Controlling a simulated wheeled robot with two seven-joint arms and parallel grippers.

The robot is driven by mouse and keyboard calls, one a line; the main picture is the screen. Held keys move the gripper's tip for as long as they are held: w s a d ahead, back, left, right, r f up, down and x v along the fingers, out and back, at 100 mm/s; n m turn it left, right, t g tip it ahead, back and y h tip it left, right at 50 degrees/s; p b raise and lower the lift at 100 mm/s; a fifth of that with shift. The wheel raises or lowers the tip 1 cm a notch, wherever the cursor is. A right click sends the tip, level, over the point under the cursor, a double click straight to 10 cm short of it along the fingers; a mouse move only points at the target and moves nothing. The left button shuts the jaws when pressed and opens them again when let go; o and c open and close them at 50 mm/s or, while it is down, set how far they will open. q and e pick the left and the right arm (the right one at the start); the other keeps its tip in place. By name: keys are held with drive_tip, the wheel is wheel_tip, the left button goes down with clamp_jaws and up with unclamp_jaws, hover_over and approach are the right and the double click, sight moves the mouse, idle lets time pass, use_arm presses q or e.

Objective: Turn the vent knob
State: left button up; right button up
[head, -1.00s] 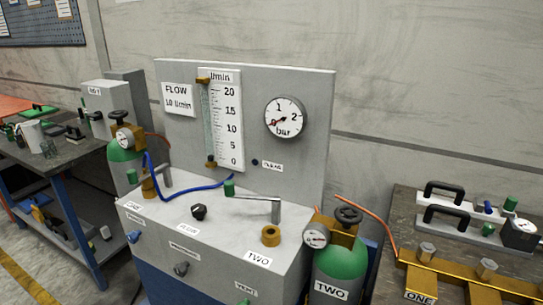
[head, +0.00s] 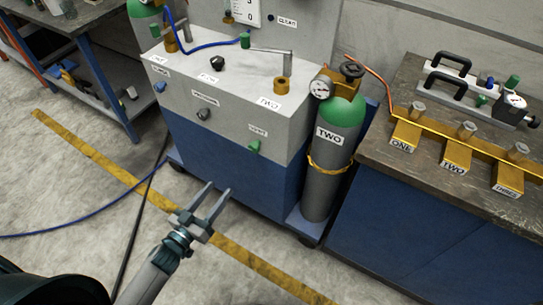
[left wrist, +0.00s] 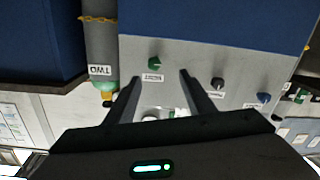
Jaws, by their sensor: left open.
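The vent knob is a small green knob (head: 254,146) on the grey front face of the cabinet, below a label that appears to read VENT. It also shows in the left wrist view as a green knob (left wrist: 154,63), upside down, ahead of my fingers and a little left of the middle between them. My left gripper (head: 219,200) is open and empty, below and in front of the cabinet, apart from the knob. In the left wrist view the open fingers (left wrist: 158,85) point toward the panel. My right gripper is not in view.
A dark knob (head: 203,113) and a blue knob (head: 160,86) sit left on the same face. The green-topped cylinder TWO (head: 330,150) stands close right of the cabinet. A workbench (head: 390,160) is further right. Floor before the cabinet is mostly clear.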

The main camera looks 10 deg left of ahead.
sight(252, 150)
use_arm(q)
drive_tip(key=shift+w+d+r+h, duration=0.15)
drive_tip(key=shift+d+r+h, duration=0.35)
drive_tip(key=shift+r, duration=0.3)
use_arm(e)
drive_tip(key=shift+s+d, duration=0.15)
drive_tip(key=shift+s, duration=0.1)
use_arm(q)
drive_tip(key=p+x, duration=0.2)
drive_tip(key=x, duration=1.4)
drive_tip(key=shift+w, duration=0.15)
drive_tip(key=shift+w+d, duration=0.15)
drive_tip(key=shift+w, duration=0.3)
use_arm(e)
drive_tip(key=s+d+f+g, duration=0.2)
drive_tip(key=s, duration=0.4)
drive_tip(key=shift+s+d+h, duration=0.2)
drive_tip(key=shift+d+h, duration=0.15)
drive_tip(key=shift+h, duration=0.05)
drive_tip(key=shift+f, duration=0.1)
use_arm(q)
drive_tip(key=shift+c, duration=0.3)
drive_tip(key=c, duration=1)
